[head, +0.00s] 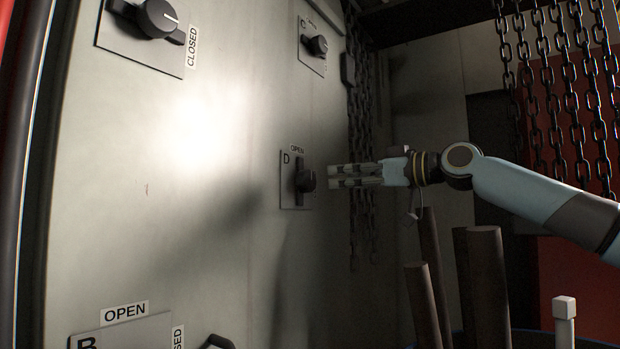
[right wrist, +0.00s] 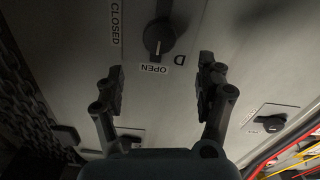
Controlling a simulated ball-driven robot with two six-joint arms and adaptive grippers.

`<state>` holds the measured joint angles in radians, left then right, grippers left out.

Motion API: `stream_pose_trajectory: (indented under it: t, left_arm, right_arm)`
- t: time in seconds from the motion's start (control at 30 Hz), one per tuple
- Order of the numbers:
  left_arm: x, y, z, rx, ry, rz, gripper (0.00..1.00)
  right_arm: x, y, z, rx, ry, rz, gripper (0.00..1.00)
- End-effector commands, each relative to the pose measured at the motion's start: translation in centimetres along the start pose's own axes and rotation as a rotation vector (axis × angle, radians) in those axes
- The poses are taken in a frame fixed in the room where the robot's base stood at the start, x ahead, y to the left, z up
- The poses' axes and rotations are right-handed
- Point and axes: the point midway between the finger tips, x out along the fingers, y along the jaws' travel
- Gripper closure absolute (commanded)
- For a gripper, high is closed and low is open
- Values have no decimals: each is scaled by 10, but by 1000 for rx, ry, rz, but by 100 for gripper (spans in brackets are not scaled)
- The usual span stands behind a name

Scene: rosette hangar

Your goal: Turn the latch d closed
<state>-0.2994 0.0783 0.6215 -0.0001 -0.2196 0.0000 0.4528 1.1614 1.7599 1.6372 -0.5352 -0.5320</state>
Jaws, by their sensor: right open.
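Latch D (head: 306,181) is a dark knob with a bar handle on a grey plate (head: 290,197) on the pale wall panel. Its bar stands upright, in line with the OPEN label (head: 297,149) above it. In the right wrist view the latch (right wrist: 160,38) has its bar in line with OPEN (right wrist: 154,68), and the CLOSED label (right wrist: 115,22) is off to one side. My right gripper (head: 334,176) is open and empty, just right of the knob and apparently short of it. In the wrist view its fingers (right wrist: 161,74) are spread, with the latch beyond them. My left gripper is not in view.
Latch C (head: 318,46) is above. A larger latch (head: 157,18) beside a CLOSED label is at upper left, and plate B (head: 130,334) at lower left. Chains (head: 545,80) hang at right. Dark posts (head: 487,280) stand below my right arm.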

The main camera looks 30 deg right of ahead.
Motion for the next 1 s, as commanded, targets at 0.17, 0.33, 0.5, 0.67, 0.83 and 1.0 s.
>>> stream_pose_trajectory:
  t: [0.17,0.33,0.5,0.67,0.83,1.0]
  left_arm:
    - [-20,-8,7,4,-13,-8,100]
    - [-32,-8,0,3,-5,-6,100]
    - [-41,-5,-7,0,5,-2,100]
    - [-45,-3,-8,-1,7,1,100]
    - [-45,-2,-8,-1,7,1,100]
    - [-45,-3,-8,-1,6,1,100]
  right_arm:
    - [24,0,-5,7,5,-1,28]
    - [52,-1,-4,9,2,-3,28]
    - [77,-2,-3,7,0,-2,28]
    - [91,-2,0,4,-3,-2,28]
    - [95,-2,1,0,-5,-2,28]
    - [95,-2,1,0,-5,-2,28]
